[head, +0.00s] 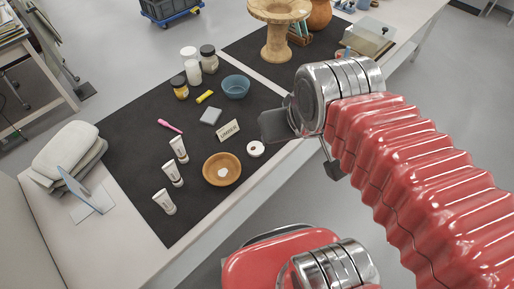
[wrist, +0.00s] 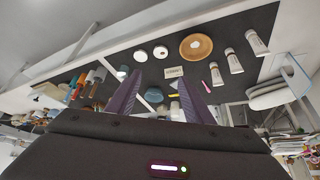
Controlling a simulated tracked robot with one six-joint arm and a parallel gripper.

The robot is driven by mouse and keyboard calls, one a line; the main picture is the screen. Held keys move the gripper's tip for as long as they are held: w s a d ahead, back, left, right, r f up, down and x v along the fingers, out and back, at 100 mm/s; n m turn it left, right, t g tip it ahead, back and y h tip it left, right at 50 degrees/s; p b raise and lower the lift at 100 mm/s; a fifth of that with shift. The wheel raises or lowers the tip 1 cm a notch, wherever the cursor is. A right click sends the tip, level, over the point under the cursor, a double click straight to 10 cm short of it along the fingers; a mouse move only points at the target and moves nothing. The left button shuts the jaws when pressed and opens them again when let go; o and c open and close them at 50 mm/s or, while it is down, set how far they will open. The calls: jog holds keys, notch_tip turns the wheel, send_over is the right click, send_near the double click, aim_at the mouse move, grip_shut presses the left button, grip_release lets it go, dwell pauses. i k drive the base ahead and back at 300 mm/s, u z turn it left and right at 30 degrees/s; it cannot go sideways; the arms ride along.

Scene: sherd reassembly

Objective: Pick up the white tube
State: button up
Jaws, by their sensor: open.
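Three white tubes stand or lie in a row on the left front of the dark mat in the head view: a far one (head: 179,149), a middle one (head: 172,174) and a near one (head: 164,202). At least two tubes show at the upper right of the wrist view, one (wrist: 234,62) nearer the bowl and one (wrist: 256,42) further right. My gripper (wrist: 160,98) is open and empty, its two dark fingers spread. In the head view its dark end is near the mat's right edge, well apart from the tubes.
A wooden bowl (head: 222,180) with a white piece in it is right of the tubes. Jars (head: 208,60) stand behind; sandbags (head: 66,150) lie left.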

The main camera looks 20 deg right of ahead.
aim_at(162, 198)
jog(key=u, duration=0.45)
jog(key=k, duration=1.15)
jog(key=u, duration=0.55)
jog(key=i, duration=0.95)
